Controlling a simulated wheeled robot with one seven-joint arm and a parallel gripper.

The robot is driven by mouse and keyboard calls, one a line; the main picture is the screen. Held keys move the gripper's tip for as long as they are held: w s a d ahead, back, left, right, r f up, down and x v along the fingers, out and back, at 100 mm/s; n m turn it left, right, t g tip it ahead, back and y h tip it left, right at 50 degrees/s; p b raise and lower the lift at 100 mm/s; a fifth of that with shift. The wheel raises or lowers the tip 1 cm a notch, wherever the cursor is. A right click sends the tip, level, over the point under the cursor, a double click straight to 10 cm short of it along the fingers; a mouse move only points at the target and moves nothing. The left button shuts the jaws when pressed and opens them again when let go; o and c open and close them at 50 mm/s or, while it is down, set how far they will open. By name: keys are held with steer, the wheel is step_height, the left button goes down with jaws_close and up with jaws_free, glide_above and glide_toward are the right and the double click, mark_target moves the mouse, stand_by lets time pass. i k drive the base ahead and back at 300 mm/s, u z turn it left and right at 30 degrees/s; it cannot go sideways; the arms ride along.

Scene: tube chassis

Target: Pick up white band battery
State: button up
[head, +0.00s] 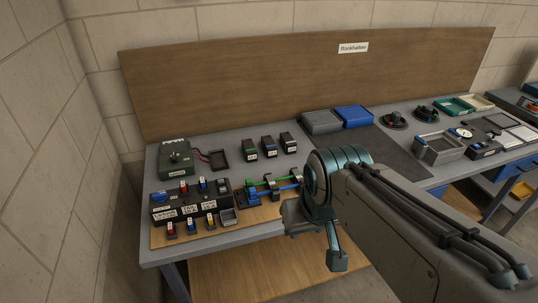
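Three small dark blocks that look like batteries stand in a row at the back of the workbench in the head view. The left block (250,149) shows green and the middle block (268,146) shows blue. The right block (288,142) looks dark with a pale marking, which fits the white band battery, but the band is too small to be sure of. My gripper (336,259) hangs at the bench's front edge, to the right of and well in front of the blocks. It touches none of them. Its fingers are partly hidden, so its opening does not show.
A board (240,227) with a dark socketed unit, switches and coloured rods fills the front left. A green box (175,157) and a black tray (219,159) stand left of the blocks. Grey and blue bins (353,115) stand to their right. A brown panel (230,80) rises behind.

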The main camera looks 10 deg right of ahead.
mark_target(289, 145)
steer(key=u, duration=0.4)
steer(key=k, duration=0.95)
steer(key=z, duration=0.35)
steer(key=i, duration=0.6)
steer(key=z, duration=0.95)
steer(key=i, duration=0.7)
steer(key=u, duration=0.5)
steer(key=i, duration=0.75)
steer(key=u, duration=0.6)
